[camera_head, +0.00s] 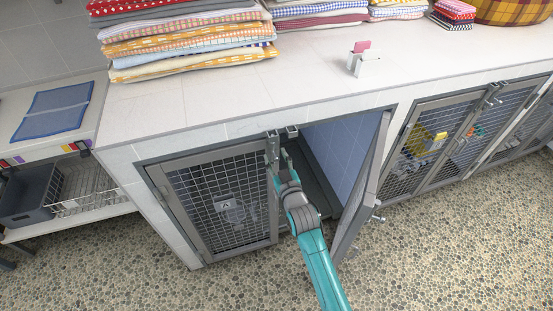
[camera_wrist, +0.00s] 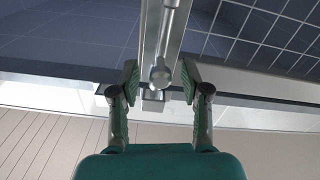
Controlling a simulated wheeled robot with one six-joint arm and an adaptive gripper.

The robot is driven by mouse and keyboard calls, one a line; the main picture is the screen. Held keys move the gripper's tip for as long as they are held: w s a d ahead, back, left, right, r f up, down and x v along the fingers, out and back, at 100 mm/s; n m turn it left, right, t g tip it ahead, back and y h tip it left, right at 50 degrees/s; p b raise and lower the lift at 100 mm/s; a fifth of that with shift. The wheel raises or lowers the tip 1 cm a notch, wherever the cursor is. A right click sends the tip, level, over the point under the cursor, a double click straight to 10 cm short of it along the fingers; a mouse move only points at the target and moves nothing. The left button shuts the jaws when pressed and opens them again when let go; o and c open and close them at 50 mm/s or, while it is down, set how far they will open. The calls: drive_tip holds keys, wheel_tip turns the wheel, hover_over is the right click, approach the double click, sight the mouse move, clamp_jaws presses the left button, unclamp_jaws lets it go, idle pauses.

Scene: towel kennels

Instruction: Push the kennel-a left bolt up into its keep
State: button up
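The left bolt is a grey metal rod (camera_head: 271,150) on the inner edge of the closed left mesh door (camera_head: 222,205), below its keep (camera_head: 273,134) under the counter lip. In the wrist view the rod (camera_wrist: 173,18) with its round knob (camera_wrist: 160,76) lies between my fingertips. My gripper (camera_wrist: 156,80) is open, one finger on each side of the knob, with gaps visible to both. In the head view my gripper (camera_head: 280,158) is at the door's top corner and partly hides the bolt. I cannot tell whether the bolt's tip is inside the keep.
The right door (camera_head: 366,190) stands open toward me, close to the right of my arm, with its own bolt. A second keep (camera_head: 292,131) sits beside the first. Towel stacks (camera_head: 185,40) lie on the counter (camera_head: 230,105) above. More mesh doors (camera_head: 425,145) stand to the right.

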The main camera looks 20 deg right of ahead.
drive_tip(key=s, duration=1.2)
drive_tip(key=shift+s, duration=0.1)
idle(0.4)
